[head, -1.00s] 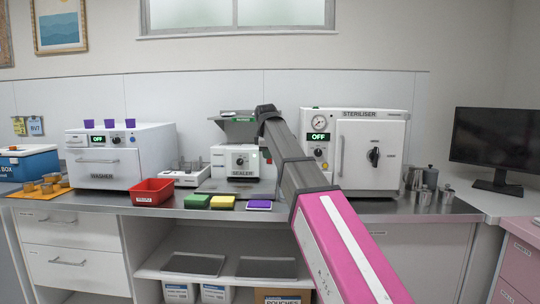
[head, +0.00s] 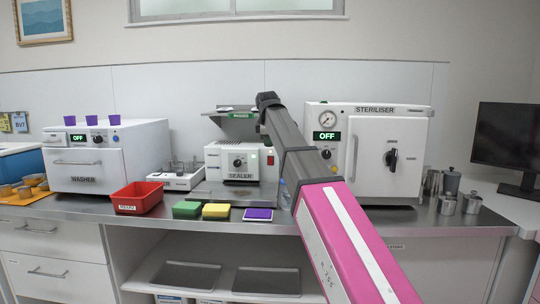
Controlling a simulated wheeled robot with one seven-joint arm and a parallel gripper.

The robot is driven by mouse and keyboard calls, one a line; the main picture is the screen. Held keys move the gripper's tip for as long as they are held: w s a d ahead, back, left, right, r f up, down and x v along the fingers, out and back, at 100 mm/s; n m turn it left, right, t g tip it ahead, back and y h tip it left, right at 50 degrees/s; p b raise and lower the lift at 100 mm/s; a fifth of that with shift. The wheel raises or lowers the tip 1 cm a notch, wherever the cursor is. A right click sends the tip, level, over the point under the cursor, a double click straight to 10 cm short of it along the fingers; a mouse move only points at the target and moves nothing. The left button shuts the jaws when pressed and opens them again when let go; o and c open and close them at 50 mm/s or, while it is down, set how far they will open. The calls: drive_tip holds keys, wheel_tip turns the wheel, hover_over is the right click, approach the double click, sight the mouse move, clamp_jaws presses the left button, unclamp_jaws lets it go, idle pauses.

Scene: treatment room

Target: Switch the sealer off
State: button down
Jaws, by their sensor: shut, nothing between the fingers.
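The sealer (head: 213,160) is a white box labelled SEALER on the steel counter, in the middle of the head view. Its front has a dark knob (head: 238,162). Small green and red marks (head: 270,157) show near its right edge, close beside my arm; too small to tell the switch position. My arm rises from the lower right, pink then dark grey, and its visible end stands in front of the gap between sealer and steriliser. My gripper does not show; it is hidden behind the arm or out of frame.
The steriliser (head: 377,190) stands right of my arm and the washer (head: 86,182) at left, both displaying OFF. A red tray (head: 137,206), green and yellow blocks (head: 215,211) and a purple pad (head: 258,214) lie at the counter's front. A shelf (head: 232,114) hangs over the sealer.

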sight(271, 158)
drive_tip(key=w+f, duration=0.8)
drive_tip(key=shift+d+f, duration=0.15)
drive_tip(key=shift+f, duration=0.05)
idle(0.4)
drive_tip(key=shift+w+r, duration=0.1)
drive_tip(key=shift+w, duration=0.3)
drive_tip(key=shift+r, duration=0.1)
drive_tip(key=shift+r, duration=0.7)
